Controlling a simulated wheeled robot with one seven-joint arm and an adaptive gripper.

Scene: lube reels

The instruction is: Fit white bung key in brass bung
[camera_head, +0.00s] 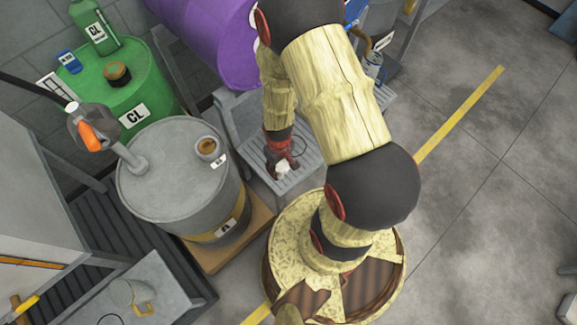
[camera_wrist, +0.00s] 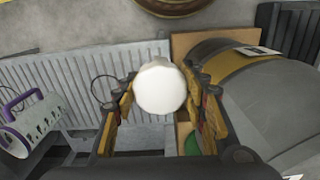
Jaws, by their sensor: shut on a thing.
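My gripper (camera_head: 280,158) hangs over the grey slatted stand between the grey drum and my base. It is shut on the white bung key (camera_head: 283,168), whose small white end shows below the fingers. In the wrist view the key (camera_wrist: 160,88) is a smooth white round shape between the two fingers (camera_wrist: 160,100), hiding what is behind it. I cannot make out the brass bung for certain. A small round fitting with a brown top (camera_head: 207,147) is on the grey drum, and a brown and black one (camera_head: 117,73) on the green drum. The key is apart from both.
The grey drum (camera_head: 175,170) stands on a wooden pallet (camera_head: 238,243), with a pump nozzle (camera_head: 92,136) over its lid. The green drum (camera_head: 140,90) and a purple drum (camera_head: 207,40) are behind. The slatted stand (camera_head: 303,150) lies below my gripper. Floor at right is clear.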

